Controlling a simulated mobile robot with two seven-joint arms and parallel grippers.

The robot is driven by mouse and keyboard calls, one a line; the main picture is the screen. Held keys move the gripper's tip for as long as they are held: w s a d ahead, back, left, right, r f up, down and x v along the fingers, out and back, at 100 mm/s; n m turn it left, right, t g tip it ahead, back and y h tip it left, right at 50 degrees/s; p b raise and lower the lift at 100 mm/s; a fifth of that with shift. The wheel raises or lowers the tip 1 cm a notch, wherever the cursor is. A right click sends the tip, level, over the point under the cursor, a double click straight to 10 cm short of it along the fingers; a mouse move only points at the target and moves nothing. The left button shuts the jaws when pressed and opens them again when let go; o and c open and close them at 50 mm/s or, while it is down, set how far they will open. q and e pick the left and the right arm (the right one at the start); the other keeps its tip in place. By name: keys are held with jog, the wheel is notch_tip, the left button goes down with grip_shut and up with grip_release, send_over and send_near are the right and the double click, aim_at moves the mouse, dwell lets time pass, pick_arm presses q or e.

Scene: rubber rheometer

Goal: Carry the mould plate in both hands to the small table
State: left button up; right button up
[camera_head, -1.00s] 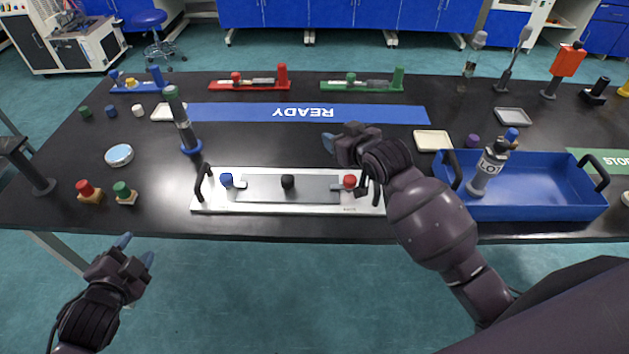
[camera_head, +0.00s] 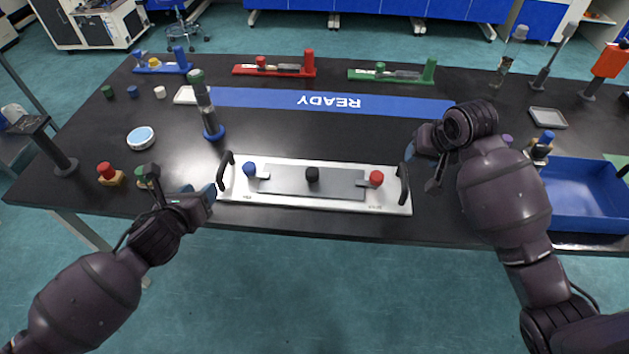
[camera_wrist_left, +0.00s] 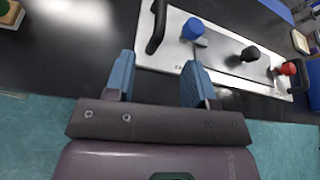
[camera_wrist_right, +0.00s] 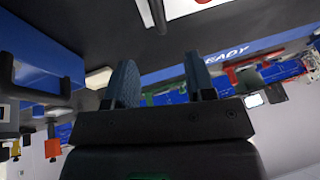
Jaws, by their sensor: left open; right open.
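The mould plate (camera_head: 315,202) is a silver plate with a grey inset, a blue, a black and a red knob, and a black handle at each end. It lies flat near the black table's front edge. My left gripper (camera_head: 200,191) is open and empty, just left of the plate's left handle (camera_head: 225,171). In the left wrist view the plate (camera_wrist_left: 178,40) shows beyond the open fingers (camera_wrist_left: 155,82). My right gripper (camera_head: 432,165) is open and empty, right of the right handle (camera_head: 404,183). The right wrist view shows its spread fingers (camera_wrist_right: 160,82). No small table is clearly identifiable.
A blue tray (camera_head: 590,195) stands at the right, partly behind my right arm. Red (camera_head: 110,175) and green knobs sit at the left. A blue READY strip (camera_head: 330,101) lies behind.

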aim_at(220, 169)
dwell(0.3)
pick_arm(q)
jog(key=x, duration=1.1)
pick_arm(e)
jog(key=x, duration=1.1)
pick_arm(q)
jog(key=shift+c, duration=0.3)
pick_arm(e)
jog(key=shift+c, duration=0.3)
pick_arm(q)
grip_shut()
pick_arm(e)
grip_shut()
pick_arm(q)
jog(key=shift+d, duration=0.1)
pick_arm(e)
jog(key=shift+a+r, duration=0.1)
pick_arm(q)
jog(key=shift+r, duration=0.2)
pick_arm(e)
jog(key=shift+w+r, duration=0.1)
jog(key=shift+r, duration=0.05)
